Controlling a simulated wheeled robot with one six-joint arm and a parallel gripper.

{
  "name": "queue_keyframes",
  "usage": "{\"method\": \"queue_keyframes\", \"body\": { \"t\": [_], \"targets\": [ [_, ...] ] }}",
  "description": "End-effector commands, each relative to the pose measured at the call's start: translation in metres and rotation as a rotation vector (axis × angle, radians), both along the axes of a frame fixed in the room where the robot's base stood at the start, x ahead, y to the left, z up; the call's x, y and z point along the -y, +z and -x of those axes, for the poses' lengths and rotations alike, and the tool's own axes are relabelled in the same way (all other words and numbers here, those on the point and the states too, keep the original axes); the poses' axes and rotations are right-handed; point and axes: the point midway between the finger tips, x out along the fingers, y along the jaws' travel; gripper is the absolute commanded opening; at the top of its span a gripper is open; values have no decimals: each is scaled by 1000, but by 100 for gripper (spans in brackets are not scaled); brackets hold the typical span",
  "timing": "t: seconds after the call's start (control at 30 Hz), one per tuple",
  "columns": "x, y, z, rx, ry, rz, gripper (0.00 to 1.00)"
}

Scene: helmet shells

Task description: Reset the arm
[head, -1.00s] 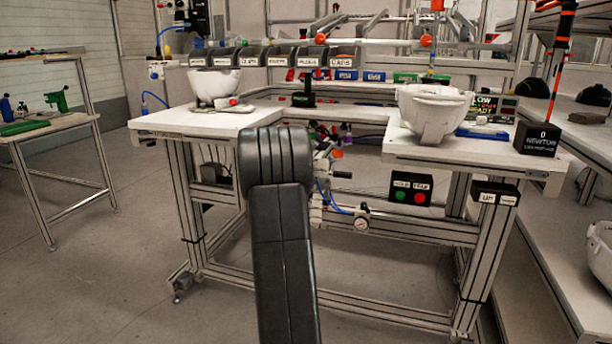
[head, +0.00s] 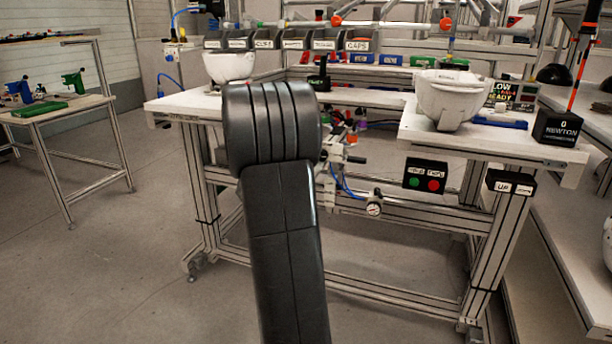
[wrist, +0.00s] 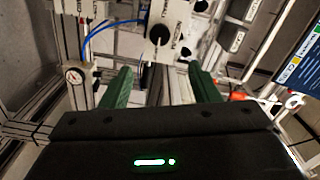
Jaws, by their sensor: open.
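My gripper (wrist: 160,82) shows in the wrist view as two green fingers, spread apart with nothing between them. Beyond the fingers are a white fixture with a black knob (wrist: 158,34), a blue hose and a pressure gauge (wrist: 76,76). I cannot tell how far they are from the fingertips. In the head view my dark arm link stands upright in front of the workbench (head: 180,105) and hides part of it. The gripper itself is hidden there. A white helmet shell (head: 228,67) sits at the bench's left, and another (head: 448,98) at its right.
A black box marked Newton (head: 558,128) stands on the bench's right end. A box with green and red buttons (head: 425,178) hangs under the front edge. A side table (head: 60,108) with green and blue tools is at left. The floor (head: 90,270) at left is clear.

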Motion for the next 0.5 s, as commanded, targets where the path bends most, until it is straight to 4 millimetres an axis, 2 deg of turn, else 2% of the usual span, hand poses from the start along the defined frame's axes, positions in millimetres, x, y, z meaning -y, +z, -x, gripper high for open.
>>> {"method": "queue_keyframes", "body": {
  "t": [0.33, 0.5],
  "targets": [
    [1, 0, -2, 0, -1, 0, 55],
    [7, -1, -18, 1, -2, -1, 55]
  ]
}}
